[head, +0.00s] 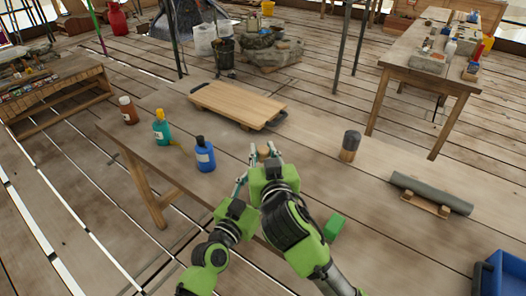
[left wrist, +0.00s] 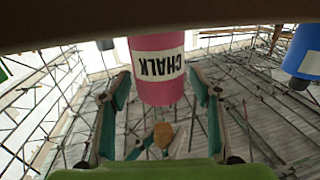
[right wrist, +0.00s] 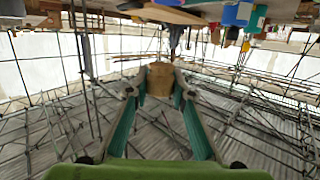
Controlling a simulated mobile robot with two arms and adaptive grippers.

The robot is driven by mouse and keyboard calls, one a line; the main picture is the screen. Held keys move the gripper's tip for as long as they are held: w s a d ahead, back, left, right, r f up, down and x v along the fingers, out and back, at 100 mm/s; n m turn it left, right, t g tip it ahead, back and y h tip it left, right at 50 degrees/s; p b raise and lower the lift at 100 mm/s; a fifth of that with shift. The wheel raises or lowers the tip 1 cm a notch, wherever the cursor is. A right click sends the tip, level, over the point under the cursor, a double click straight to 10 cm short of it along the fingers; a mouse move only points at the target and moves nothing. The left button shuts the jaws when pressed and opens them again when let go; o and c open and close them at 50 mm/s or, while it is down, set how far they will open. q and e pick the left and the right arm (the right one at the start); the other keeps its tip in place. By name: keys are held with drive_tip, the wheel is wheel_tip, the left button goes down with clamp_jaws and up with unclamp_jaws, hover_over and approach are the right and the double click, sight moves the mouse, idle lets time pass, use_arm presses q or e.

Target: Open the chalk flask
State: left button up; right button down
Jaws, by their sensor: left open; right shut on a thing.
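The chalk flask (left wrist: 157,72) is pink with a white CHALK label. It appears upside down in the left wrist view and is hidden behind my grippers in the head view. My left gripper (head: 241,182) is open, with one finger on each side of the flask and visible gaps between. My right gripper (head: 266,158) is shut on a brown cork stopper (right wrist: 160,79). In the left wrist view the stopper (left wrist: 163,135) shows beyond the flask's end and looks apart from it. The flask's mouth cannot be made out.
A blue bottle (head: 205,156), a teal pump bottle (head: 161,128) and a brown bottle (head: 129,111) stand left on the table. A wooden board (head: 238,103) lies behind. A dark jar (head: 350,146) and a grey roll (head: 432,192) are right. The table between board and jar is clear.

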use_arm(q)
drive_tip(key=v, duration=1.2)
use_arm(e)
drive_tip(key=shift+s+f, duration=0.1)
